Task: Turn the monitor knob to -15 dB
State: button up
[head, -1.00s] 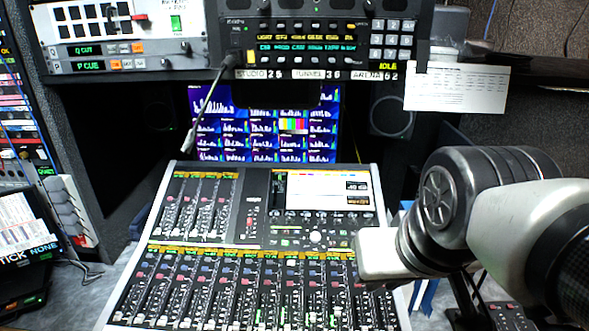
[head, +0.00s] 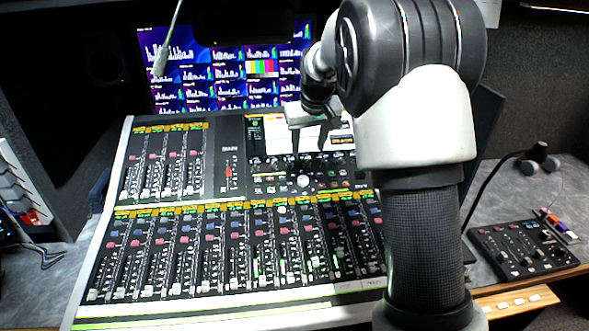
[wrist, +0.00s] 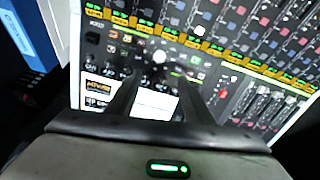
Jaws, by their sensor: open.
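The mixing console (head: 112,235) has a white round knob (head: 303,180) in its centre section, below a row of small dark knobs; it is likely the monitor knob, though its label and setting are too small to read. My gripper (head: 308,151) is open, fingers pointing down, over the console's upper centre by the bright screen (head: 336,144). In the wrist view my two fingers (wrist: 158,76) are spread and empty. The white knob (wrist: 160,57) shows just beyond and between the fingertips. I cannot tell the height gap; no grip shows.
Faders and small buttons surround the knob. A blue monitor wall (head: 200,75) stands behind the console. To the right a small panel (head: 525,245) with knobs and a gooseneck microphone (head: 500,175) sit on the desk. My arm hides the console's right side.

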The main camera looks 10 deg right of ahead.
aim_at(303, 179)
jog(key=b+x, duration=0.1)
jog(key=x, duration=1.6)
jog(key=shift+w+f, duration=0.2)
jog(key=shift+f, duration=0.15)
jog(key=shift+c, duration=0.2)
jog(key=c, duration=1)
